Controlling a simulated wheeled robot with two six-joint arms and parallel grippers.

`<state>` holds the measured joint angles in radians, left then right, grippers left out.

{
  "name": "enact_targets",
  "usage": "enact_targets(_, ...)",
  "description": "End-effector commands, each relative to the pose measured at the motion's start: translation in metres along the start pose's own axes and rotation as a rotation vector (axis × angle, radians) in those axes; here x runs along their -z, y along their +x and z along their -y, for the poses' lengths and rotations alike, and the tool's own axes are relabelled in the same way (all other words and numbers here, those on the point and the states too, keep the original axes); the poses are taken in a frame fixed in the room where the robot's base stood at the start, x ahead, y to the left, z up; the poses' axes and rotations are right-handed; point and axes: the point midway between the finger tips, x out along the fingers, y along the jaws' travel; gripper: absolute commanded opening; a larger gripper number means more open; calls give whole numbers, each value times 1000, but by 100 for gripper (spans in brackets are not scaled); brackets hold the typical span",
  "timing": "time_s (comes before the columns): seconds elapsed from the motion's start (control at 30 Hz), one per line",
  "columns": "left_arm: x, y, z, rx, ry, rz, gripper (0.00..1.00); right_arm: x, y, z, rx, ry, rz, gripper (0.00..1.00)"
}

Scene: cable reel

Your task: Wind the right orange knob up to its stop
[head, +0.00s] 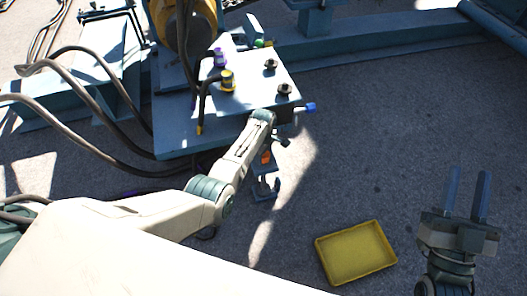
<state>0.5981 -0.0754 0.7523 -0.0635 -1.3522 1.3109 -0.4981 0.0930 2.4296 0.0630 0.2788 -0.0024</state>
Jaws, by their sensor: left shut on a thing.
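The orange knob (266,157) shows as a small orange patch beside my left forearm, below the front right of the blue-grey bench. My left gripper (282,142) is small and mostly hidden behind the forearm and wrist. It is shut at the knob, but the contact is hidden. My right gripper (466,196) is open and empty over the floor at the lower right, its two fingers apart.
The bench (178,130) carries a purple-banded piece (219,57), a yellow one (227,80) and two dark knobs. A blue-tipped piece (310,107) juts from its right edge. A yellow tray (356,253) lies on the floor. Cables loop at the left. Floor right of the bench is clear.

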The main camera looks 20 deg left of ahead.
Motion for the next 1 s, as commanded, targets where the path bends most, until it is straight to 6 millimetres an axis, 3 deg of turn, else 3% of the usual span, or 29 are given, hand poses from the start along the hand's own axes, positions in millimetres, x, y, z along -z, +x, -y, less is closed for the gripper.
enact_targets(0.3,1,-3,0,2,-260,-2,25,-71,-40,3,-20,65,479,36)
enact_targets(0.5,1,-3,0,1,-450,-2,25,-102,-75,8,-21,99,723,36)
enact_targets(0.8,1,-1,0,1,-703,-2,25,-123,-118,15,-19,134,956,36)
enact_targets(1.0,1,-1,0,0,-823,-2,25,-129,-135,18,-17,148,1040,36)
